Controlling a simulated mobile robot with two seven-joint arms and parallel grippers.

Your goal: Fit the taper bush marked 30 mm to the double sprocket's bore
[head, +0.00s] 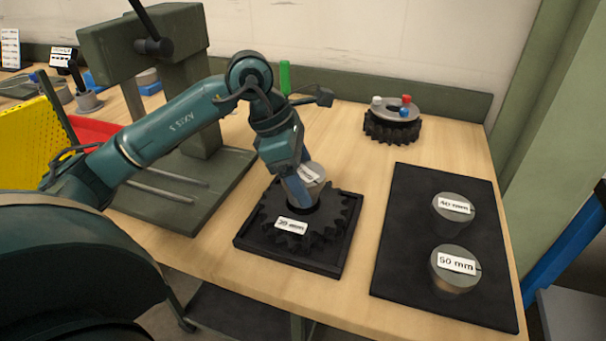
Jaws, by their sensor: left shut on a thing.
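The double sprocket (338,226) is dark and toothed. It lies flat in a square black tray (343,262), and a white label (292,226) on its near side seems to read 30 mm. My left gripper (297,188) points down over the sprocket's middle, shut on a silver taper bush (316,172). The bush's white label is partly hidden by the gripper and cannot be read. The bush is over the dark bore (302,207); whether its lower end is in the bore or just above it, I cannot tell. My right gripper is not in view.
A black mat (400,240) at right holds two bushes, one seemingly marked 40 mm (453,211) and one 50 mm (455,267). Another toothed wheel (383,134) with coloured knobs stands at the back. A green press (190,120) stands at left. Bare wood lies behind the tray.

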